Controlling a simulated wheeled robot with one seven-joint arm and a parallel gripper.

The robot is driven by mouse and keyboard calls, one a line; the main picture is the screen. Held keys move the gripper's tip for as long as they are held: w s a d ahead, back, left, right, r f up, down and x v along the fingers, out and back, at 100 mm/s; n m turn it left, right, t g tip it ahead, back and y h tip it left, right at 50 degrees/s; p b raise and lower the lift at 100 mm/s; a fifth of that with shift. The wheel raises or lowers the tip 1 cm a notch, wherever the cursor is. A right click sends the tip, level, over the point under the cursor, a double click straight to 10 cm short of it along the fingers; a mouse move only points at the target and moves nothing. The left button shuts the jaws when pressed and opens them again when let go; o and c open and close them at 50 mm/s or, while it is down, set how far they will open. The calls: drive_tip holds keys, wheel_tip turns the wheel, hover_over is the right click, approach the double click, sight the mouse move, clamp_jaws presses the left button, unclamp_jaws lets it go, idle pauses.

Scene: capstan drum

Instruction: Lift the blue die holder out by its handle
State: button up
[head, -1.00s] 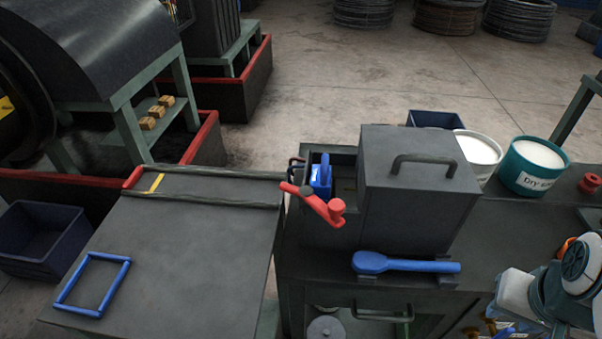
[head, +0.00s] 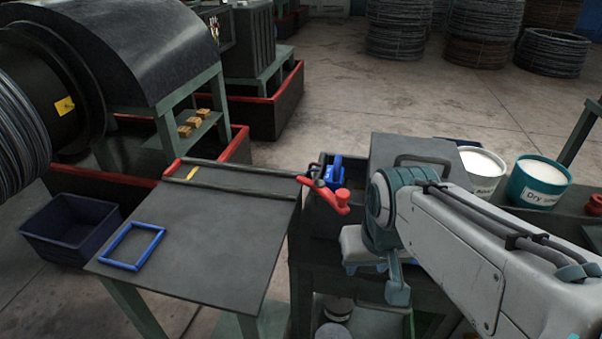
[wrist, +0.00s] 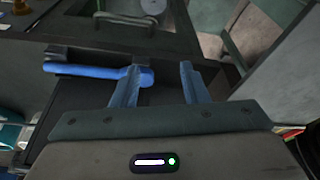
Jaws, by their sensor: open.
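The blue die holder (head: 336,172) stands in the open compartment of a dark box (head: 328,224), left of the box's covered part. Its upper part shows in the head view; its lower part is hidden by the box.
The box's covered part (head: 412,150) has a dark handle.

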sight(338, 158)
drive_tip(key=w+a+r+m+t+h+p, duration=0.1)
drive_tip(key=w+r+m, duration=0.1)
drive_tip(key=w+r, duration=0.7)
drive_tip(key=w+a+r+m+p, duration=0.1)
drive_tip(key=w+r, duration=0.5)
drive_tip(key=w, duration=0.6)
drive_tip(key=x, duration=0.8)
drive_tip(key=shift+w+d, duration=0.25)
drive_tip(key=shift+w, duration=0.2)
drive_tip(key=shift+w+p+x, duration=0.1)
drive_tip(key=shift+p+x, duration=0.35)
drive_tip(key=shift+x, duration=0.95)
drive_tip(key=shift+w+p+x, duration=0.15)
drive_tip(key=shift+p+x, duration=0.25)
drive_tip(key=shift+x, duration=0.95)
clamp_jaws()
drive_tip(key=shift+w+r, duration=0.1)
drive_tip(key=shift+r, duration=0.15)
